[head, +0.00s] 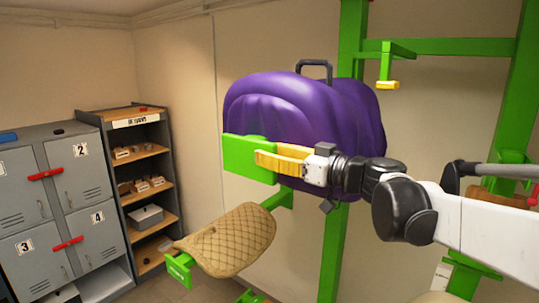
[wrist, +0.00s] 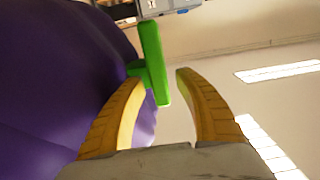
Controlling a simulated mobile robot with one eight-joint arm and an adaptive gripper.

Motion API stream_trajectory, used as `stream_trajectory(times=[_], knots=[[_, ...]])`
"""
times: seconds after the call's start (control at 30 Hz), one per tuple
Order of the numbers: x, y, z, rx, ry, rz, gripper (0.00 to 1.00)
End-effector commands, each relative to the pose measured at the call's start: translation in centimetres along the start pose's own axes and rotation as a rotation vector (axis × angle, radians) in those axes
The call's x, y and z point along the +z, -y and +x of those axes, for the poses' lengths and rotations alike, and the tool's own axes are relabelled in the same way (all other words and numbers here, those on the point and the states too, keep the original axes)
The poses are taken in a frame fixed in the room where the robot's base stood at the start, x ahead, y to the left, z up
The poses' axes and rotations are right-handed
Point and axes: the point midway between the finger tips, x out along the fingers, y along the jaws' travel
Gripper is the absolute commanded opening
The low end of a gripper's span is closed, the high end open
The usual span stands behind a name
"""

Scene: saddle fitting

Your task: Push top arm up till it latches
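A purple saddle-shaped cover (head: 290,110) with a dark handle on top sits on an arm of the green rack. A green end plate (head: 250,158) shows at that arm's left end. In the wrist view the plate (wrist: 152,62) stands on a short green stub beside the purple cover (wrist: 60,80), its lower end between my fingertips. My gripper (head: 262,160) has yellow fingers and is in front of the cover, by the plate. In the wrist view my gripper (wrist: 158,82) is open, nothing clamped. Whether a finger touches the plate, I cannot tell. The arm's joint to the post is hidden.
A lower green arm holds a tan quilted pad (head: 232,240). A green upper bracket (head: 387,65) with a yellow tip is at upper right. Grey lockers (head: 55,200) and an open shelf (head: 145,190) stand at the left. A green post (head: 333,250) rises behind my arm.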

Motion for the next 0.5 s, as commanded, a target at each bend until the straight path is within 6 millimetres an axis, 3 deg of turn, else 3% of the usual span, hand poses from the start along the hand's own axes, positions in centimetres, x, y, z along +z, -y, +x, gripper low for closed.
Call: stream_trajectory(times=[0.27, 0.5], knots=[[0.1, 0.0, -1.1, 0.002, 0.001, -0.001, 0.4], [0.1, -0.1, -6.2, 0.005, 0.001, -0.001, 0.4]])
